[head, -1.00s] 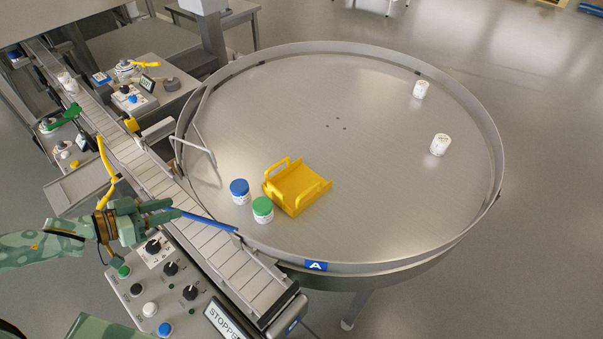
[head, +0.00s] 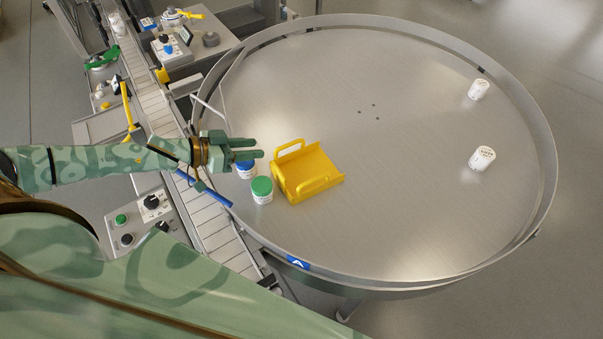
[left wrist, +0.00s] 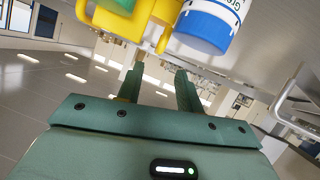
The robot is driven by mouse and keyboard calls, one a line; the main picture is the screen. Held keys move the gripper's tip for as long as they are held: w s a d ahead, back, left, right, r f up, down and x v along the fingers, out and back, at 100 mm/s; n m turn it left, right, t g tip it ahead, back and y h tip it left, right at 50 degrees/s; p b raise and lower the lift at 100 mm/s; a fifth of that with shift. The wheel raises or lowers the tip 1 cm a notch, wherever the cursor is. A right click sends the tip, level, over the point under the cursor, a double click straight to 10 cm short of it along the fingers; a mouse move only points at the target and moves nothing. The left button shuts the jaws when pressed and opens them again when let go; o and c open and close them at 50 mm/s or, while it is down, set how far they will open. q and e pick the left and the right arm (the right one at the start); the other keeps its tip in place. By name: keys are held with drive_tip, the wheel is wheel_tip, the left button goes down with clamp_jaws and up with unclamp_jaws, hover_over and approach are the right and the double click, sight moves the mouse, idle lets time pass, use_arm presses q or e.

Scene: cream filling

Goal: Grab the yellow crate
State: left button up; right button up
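The yellow crate (head: 318,168) sits on the round metal table, empty, with raised handles on two sides. My left gripper (head: 257,148) is open and empty, just left of the crate and apart from it, fingers pointing right. It appears above the blue-lidded jar (head: 246,171), partly covering it. A green-lidded jar (head: 262,191) stands close to the crate's left front. In the left wrist view, the two fingers (left wrist: 158,82) are spread, with the crate (left wrist: 112,24) and the blue-lidded jar (left wrist: 205,25) at the top. My right gripper is not in view.
The round table (head: 430,215) has a raised rim. Two white jars (head: 479,90) (head: 482,158) stand at its right side. A conveyor (head: 160,110) and control panel (head: 140,218) lie to the left. The table right of the crate is clear.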

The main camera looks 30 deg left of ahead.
use_arm(q)
drive_tip(key=x, duration=0.9)
drive_tip(key=shift+r, duration=0.1)
clamp_jaws()
